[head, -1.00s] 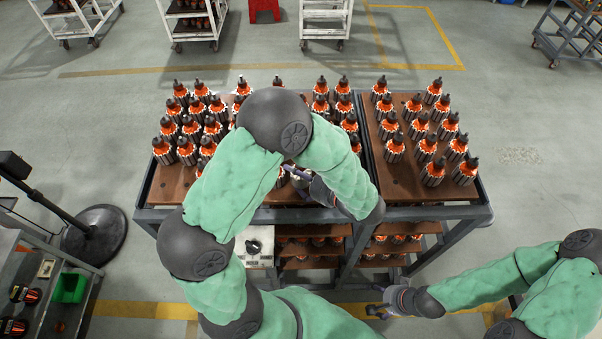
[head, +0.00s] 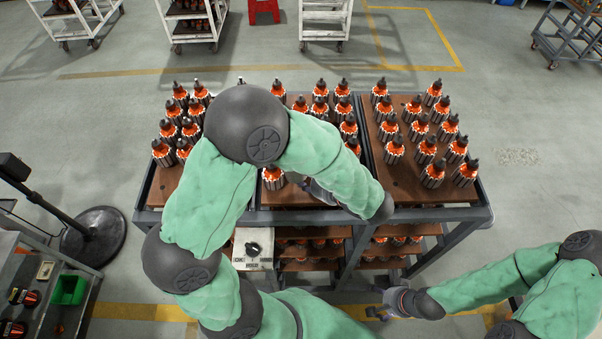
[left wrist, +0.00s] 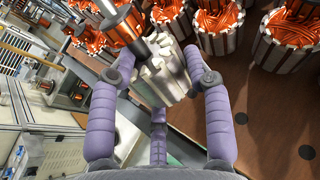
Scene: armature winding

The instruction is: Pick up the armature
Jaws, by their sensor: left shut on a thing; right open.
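My right gripper (head: 377,304) is open and empty, low in front of the rack.
A cart with a green bin (head: 69,289) stands left.

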